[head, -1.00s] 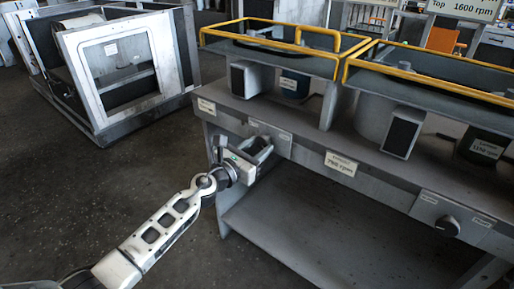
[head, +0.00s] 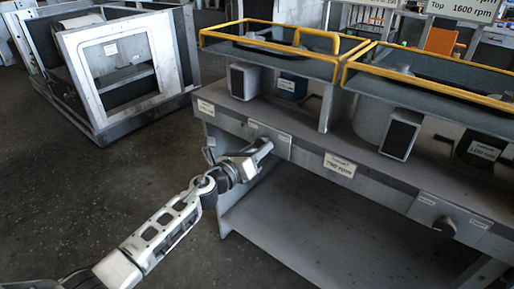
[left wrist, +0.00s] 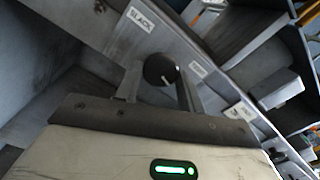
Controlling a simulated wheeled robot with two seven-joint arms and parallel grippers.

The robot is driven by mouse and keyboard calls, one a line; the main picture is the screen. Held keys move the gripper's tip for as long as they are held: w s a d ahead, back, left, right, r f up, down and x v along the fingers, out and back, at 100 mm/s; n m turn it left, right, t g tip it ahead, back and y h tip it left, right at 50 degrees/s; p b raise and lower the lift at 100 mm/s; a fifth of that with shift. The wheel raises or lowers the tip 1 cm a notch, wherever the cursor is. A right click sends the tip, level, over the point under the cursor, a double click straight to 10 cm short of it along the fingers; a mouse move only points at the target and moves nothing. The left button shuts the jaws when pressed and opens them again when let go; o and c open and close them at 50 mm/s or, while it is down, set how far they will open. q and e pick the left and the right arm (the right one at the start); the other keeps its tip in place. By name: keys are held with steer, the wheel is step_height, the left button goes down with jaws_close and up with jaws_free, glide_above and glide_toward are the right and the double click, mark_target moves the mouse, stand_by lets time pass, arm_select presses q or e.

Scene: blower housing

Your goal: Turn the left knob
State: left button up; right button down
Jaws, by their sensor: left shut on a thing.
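The left knob (left wrist: 160,69) is dark and round with a light pointer mark. It sits on a grey plate on the front of the grey bench (head: 305,155). In the left wrist view it is between the two fingers of my left gripper (left wrist: 157,88), which is shut on it. In the head view my left gripper (head: 265,150) reaches the plate at the bench's left end and hides this knob. A second, right knob (head: 445,227) shows at the bench's right end, untouched. My right gripper is not in view.
Yellow rails (head: 340,45) edge the raised trays above the bench. Labels flank the left knob; one (left wrist: 140,19) seems to read "BLACK". A lower shelf (head: 330,240) lies under the bench. A grey framed housing (head: 120,70) stands at back left. The floor between is clear.

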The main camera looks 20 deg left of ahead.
arm_select(q)
steer(key=n+p, duration=0.4)
steer(key=n, duration=1.1)
steer(key=shift+s+n, duration=0.1)
steer(key=shift+n, duration=0.3)
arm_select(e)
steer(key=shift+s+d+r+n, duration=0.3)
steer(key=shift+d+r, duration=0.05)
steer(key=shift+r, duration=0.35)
arm_select(q)
steer(key=o, duration=1)
steer(key=shift+r, duration=0.1)
steer(key=shift+c, duration=0.2)
